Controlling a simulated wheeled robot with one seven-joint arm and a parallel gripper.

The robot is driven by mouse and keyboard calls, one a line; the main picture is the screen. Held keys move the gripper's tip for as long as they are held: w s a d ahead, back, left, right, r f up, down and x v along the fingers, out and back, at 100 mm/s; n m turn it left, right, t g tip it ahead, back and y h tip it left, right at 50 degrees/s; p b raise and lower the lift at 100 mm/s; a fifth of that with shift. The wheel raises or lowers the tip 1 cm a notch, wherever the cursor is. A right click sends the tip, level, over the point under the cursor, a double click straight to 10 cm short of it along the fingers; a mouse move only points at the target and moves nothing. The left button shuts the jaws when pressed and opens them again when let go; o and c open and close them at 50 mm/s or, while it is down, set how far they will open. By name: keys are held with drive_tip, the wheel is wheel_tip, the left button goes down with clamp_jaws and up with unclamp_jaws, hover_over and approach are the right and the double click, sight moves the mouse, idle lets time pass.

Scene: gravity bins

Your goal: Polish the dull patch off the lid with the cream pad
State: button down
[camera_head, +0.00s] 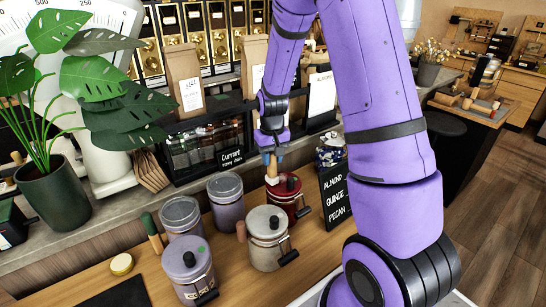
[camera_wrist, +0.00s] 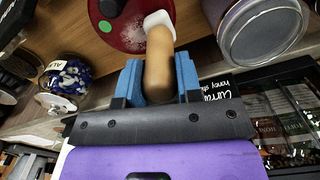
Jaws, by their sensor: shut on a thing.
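My gripper (camera_head: 271,153) is shut on the wooden handle (camera_wrist: 159,60) of the cream pad, between its two blue fingers. The cream pad (camera_wrist: 159,21) is at the handle's far end, over the edge of the red lid (camera_wrist: 128,44). I cannot tell for sure whether it touches. A whitish dull patch (camera_wrist: 132,33) shows on the lid right beside the pad. In the head view, the red canister (camera_head: 289,197) stands upright under my gripper, and its lid is partly hidden by the pad.
A cream canister (camera_head: 266,243), a lilac one (camera_head: 188,270) and two clear-lidded ones (camera_head: 226,199) stand close by. A black sign (camera_head: 335,195) and a jar (camera_head: 329,152) are to the right. A round yellow tin (camera_head: 122,264) lies at the left.

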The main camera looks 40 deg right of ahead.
drive_tip(key=d, duration=0.2)
drive_tip(key=shift+d+r, duration=0.1)
drive_tip(key=shift+d, duration=0.3)
idle(0.4)
drive_tip(key=shift+d, duration=1.4)
drive_tip(key=shift+a, duration=1.4)
